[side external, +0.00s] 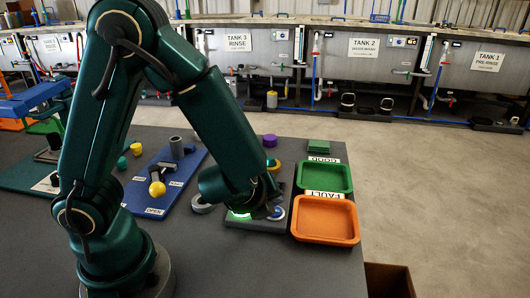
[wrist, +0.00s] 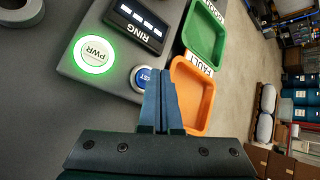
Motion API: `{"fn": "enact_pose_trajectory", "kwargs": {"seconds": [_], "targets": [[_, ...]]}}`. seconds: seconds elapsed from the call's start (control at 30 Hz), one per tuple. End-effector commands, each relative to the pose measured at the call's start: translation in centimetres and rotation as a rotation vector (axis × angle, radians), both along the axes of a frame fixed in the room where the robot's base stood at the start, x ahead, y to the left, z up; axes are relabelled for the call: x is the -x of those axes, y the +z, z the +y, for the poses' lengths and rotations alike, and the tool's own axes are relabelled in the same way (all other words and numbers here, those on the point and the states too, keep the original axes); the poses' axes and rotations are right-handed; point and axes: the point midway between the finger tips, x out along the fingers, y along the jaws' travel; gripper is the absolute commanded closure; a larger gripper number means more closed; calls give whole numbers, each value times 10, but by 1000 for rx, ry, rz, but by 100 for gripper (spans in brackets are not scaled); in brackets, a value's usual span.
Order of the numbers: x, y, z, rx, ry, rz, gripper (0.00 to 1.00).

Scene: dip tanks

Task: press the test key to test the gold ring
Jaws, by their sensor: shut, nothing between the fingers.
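The tester (wrist: 112,57) is a grey box with a dark display labelled RING, showing several pale bars, and a PWR button (wrist: 94,54) glowing green. Its round blue test key (wrist: 141,78) has a white rim and is partly covered by my fingers. The key also shows in the side view (side external: 278,212). My gripper (wrist: 159,74) is shut and empty, its tips at the key's right edge; I cannot tell whether they touch it. A gold-coloured round piece (side external: 274,165) shows at the tester's far end in the side view, partly hidden by my arm; it may be the gold ring.
A green tray (side external: 325,190) marked GOOD and an orange tray (side external: 325,240) marked FAULT sit right of the tester. A grey ring (side external: 201,207) lies to its left. A blue board (side external: 136,193) holds a yellow-knobbed lever. A purple cylinder (side external: 270,140) stands behind.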

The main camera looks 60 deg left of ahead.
Motion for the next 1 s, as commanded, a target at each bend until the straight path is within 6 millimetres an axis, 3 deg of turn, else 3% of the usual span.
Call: {"fn": "enact_pose_trajectory", "kwargs": {"seconds": [1.0], "targets": [[0,-9,0,-1,-1,0,100]]}}
